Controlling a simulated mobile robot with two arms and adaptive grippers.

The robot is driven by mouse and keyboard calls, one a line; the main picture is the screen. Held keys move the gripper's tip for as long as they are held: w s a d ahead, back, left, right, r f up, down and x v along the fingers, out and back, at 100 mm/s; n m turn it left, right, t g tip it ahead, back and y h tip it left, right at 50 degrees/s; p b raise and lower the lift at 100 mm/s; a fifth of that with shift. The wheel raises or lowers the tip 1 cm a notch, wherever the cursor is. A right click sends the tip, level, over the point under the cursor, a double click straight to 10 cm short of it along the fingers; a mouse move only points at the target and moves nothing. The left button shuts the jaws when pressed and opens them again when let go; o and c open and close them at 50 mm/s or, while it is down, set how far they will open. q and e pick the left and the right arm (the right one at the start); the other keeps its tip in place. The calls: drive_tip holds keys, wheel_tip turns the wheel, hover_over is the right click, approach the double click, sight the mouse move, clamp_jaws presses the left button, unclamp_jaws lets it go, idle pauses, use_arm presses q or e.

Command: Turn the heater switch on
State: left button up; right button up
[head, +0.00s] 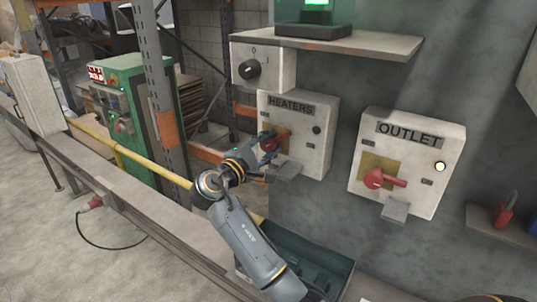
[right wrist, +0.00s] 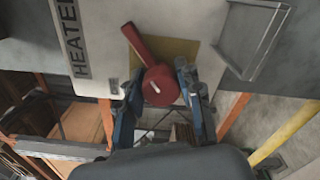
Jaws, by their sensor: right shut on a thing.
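The heater switch is a red rotary handle (head: 284,134) on a yellow plate, on the grey box labelled HEATERS (head: 312,157). My right gripper (head: 268,143) is at the switch and hides part of it in the head view. In the right wrist view, the blue fingers of my right gripper (right wrist: 160,85) are shut on the round hub of the red switch (right wrist: 163,86), one on each side. The switch's lever points up-left there, toward the label. The small round lamp (head: 317,130) on the heaters box looks dark. My left gripper is not in view.
To the right hangs the OUTLET box (head: 430,150) with its own red handle (head: 384,179) and a lit yellow lamp (head: 440,166). A box with a black knob (head: 249,69) is above left. A green bin (head: 310,258) lies below, and a yellow rail (head: 150,172) runs at left.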

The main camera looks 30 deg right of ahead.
drive_tip(key=m+b, duration=0.5)
drive_tip(key=b, duration=0.1)
drive_tip(key=shift+f+m, duration=0.35)
drive_tip(key=shift+m, duration=0.05)
drive_tip(key=shift+r+m+b, duration=0.15)
drive_tip(key=shift+m+b, duration=0.65)
drive_tip(key=o, duration=1.2)
drive_tip(key=v, duration=0.7)
drive_tip(key=shift+s+a, duration=0.1)
drive_tip(key=shift+a, duration=0.15)
